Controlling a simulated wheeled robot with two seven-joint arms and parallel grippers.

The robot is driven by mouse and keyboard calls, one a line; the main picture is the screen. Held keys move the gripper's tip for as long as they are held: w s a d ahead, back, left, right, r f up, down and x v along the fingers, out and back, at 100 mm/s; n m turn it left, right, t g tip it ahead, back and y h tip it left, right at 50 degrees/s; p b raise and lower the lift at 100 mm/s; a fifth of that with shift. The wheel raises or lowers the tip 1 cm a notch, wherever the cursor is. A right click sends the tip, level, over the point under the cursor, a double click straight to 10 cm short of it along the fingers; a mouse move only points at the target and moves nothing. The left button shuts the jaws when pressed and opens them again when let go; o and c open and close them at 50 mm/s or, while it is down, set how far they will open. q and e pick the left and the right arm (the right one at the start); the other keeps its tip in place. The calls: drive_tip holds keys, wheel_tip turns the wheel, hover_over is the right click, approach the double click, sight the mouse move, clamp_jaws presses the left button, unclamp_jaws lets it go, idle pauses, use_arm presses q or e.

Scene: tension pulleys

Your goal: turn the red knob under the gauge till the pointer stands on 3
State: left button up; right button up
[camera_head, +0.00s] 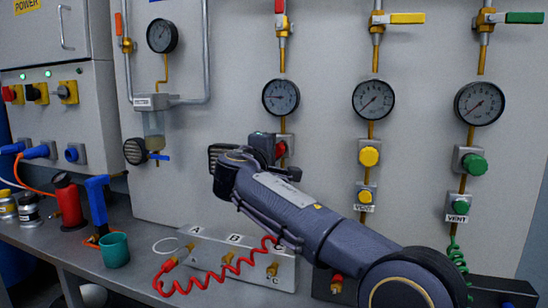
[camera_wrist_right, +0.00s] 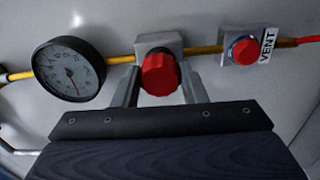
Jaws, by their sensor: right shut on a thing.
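The red knob (camera_wrist_right: 160,74) sits on a grey block on the yellow pipe in the right wrist view. In the head view its red edge (camera_head: 281,149) shows below the left gauge, partly hidden by my gripper. My left gripper is not in view.
A red VENT button (camera_wrist_right: 245,50) is on the same pipe. A yellow knob (camera_head: 369,156) and a green knob (camera_head: 474,164) sit under gauges to the right. A coiled red hose (camera_head: 215,284), a teal cup (camera_head: 114,250) and a red bottle (camera_head: 68,202) are below left.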

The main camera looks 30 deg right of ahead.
drive_tip(key=shift+f, duration=0.1)
idle(0.4)
drive_tip(key=o, duration=1)
drive_tip(key=v, duration=0.8)
